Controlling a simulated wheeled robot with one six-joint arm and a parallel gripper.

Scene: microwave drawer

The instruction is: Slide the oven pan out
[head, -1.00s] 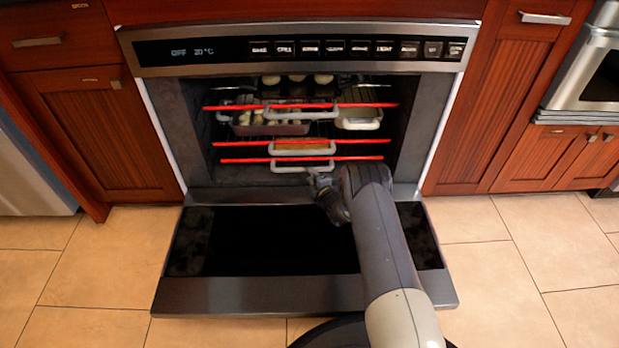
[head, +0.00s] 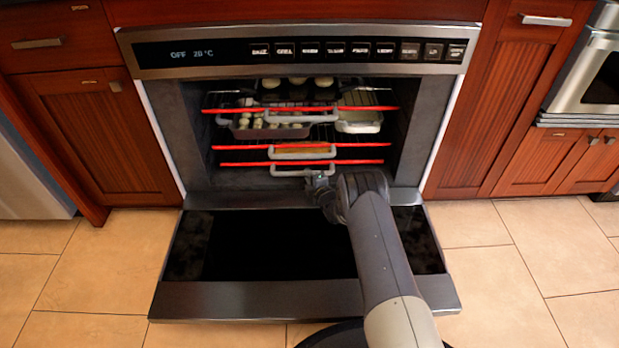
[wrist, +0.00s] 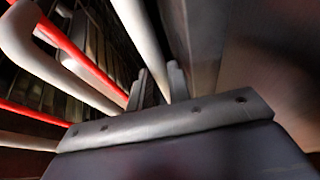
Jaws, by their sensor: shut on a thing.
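The open oven (head: 200,130) holds several racks with red front bars and white handles. A grey pan (head: 270,133) with pale round food sits on the left of an upper rack. Below it, a shallow pan with yellowish contents (head: 300,149) shows behind the middle handle (head: 300,156). My gripper (head: 318,178) is at the lowest white handle (head: 285,174), near its right end. In the wrist view my gripper (wrist: 157,85) has a white bar (wrist: 140,35) between its fingers and is shut on it. What lies behind the lowest handle is hard to see.
The oven door (head: 300,298) is folded down flat, and my arm passes above it. A white dish (head: 358,122) is on the right of the upper rack, and a dark tin with pale round pieces (head: 298,84) is above. Wooden cabinets (head: 85,135) flank the oven. Tiled floor is clear.

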